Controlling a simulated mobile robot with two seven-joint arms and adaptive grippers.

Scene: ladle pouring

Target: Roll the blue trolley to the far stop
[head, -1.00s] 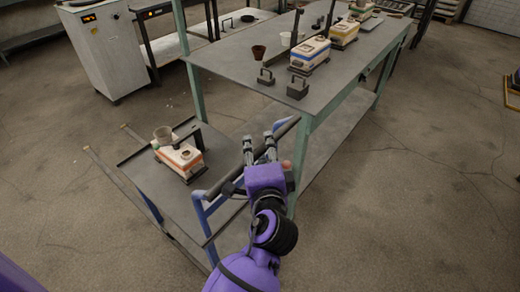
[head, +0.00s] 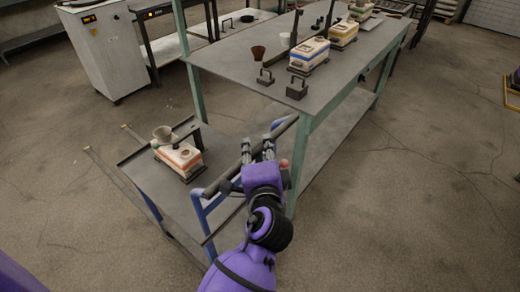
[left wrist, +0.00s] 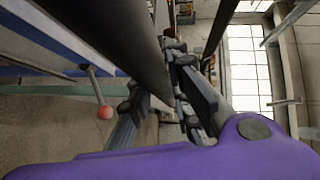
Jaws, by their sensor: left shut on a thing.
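The blue trolley (head: 163,196) has a grey top and a blue frame and stands beside the long bench, at the left of the head view. Its dark handle bar (head: 230,172) slants across the near side. My left gripper (head: 257,146) is shut on the handle bar, which also fills the upper middle of the left wrist view (left wrist: 120,40). A far stop cannot be made out for certain. My right gripper is not in view.
Floor rails (head: 125,180) run along the trolley's left side. The long grey bench (head: 250,70) stands close behind and to its right, carrying several boxes and dark weights (head: 297,88). A white cabinet (head: 106,55) stands at the back left. Open floor lies at right.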

